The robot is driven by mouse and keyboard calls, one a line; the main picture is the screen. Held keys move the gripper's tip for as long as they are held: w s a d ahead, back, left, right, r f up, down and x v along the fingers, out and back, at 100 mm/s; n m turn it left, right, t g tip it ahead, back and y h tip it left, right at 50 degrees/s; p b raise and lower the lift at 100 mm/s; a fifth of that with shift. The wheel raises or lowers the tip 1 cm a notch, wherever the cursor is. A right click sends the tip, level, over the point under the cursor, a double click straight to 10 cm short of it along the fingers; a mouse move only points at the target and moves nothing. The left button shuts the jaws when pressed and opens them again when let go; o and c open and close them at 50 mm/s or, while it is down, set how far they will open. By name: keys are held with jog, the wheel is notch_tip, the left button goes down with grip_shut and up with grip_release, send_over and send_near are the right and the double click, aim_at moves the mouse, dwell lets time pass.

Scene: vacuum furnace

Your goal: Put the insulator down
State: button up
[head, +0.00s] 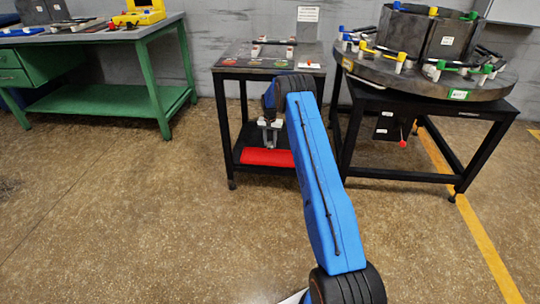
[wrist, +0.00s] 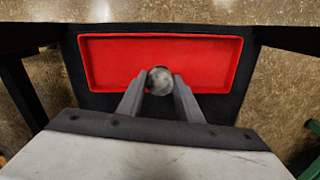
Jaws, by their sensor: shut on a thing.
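My gripper (wrist: 160,84) is shut on the insulator (wrist: 159,80), a round, pale grey, mottled piece seen end-on between the two fingertips in the wrist view. Behind it in that view is a red tray (wrist: 215,48) with a raised rim. The wrist view does not settle whether the insulator touches the tray. In the head view my gripper (head: 270,138) is at the lower shelf of the small black cart, just above the red tray (head: 267,157). The insulator cannot be made out clearly there.
The tray is on the dark lower shelf (wrist: 250,80) of the cart, beneath its top (head: 262,66). Cart legs stand at the sides. A round fixture table (head: 440,83) is at right, a green workbench (head: 100,102) at left. The floor in front is clear.

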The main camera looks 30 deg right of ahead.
notch_tip(320, 180, down, 8)
jog(key=shift+r, duration=0.25)
jog(key=shift+a, duration=0.1)
jog(key=o, duration=1.1)
jog(key=shift+f, duration=0.15)
notch_tip(320, 180, up, 8)
jog(key=shift+f, duration=0.1)
